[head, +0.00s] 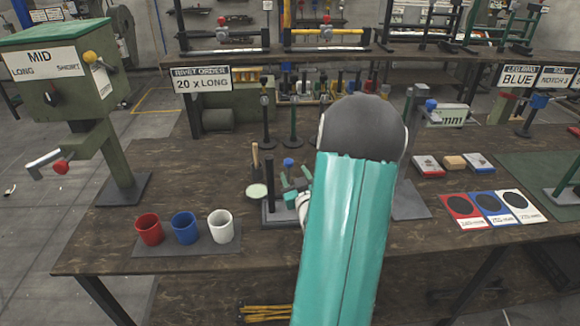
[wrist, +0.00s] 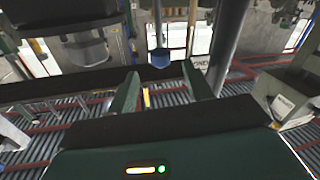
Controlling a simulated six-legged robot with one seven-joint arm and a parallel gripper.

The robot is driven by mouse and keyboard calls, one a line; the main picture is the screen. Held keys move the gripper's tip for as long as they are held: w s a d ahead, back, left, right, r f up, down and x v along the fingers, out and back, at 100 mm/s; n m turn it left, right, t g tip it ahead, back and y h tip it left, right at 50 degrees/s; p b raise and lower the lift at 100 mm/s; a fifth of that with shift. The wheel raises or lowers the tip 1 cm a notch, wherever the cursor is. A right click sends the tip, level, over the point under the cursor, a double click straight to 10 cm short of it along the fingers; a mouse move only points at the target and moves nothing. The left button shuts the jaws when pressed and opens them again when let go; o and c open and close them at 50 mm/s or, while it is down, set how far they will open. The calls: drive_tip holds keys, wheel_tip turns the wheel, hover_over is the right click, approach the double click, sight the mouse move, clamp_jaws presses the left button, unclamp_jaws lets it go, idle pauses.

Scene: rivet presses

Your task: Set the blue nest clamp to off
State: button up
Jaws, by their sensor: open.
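A small blue knob (head: 288,162), which looks like the blue nest clamp's handle, stands just beyond my gripper (head: 296,179) in the head view. In the wrist view the blue knob (wrist: 160,58) hangs at the end of a thin pale rod, ahead of and between the tips of my gripper (wrist: 160,76). The two green fingers are apart with nothing between them, and the knob looks clear of both. My forearm hides much of the station behind it in the head view. I cannot read the clamp's on or off setting.
Red, blue and white cups (head: 184,226) stand on a grey mat at the front left. A green press (head: 70,85) with a red-tipped lever is at the left. Several cards (head: 500,205) lie at the right. A dark post (head: 269,185) stands close left of my gripper.

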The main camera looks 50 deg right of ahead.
sight(290, 166)
drive_tip(key=x, duration=0.5)
drive_tip(key=shift+w, duration=0.1)
drive_tip(key=shift+c, duration=0.2)
clamp_jaws()
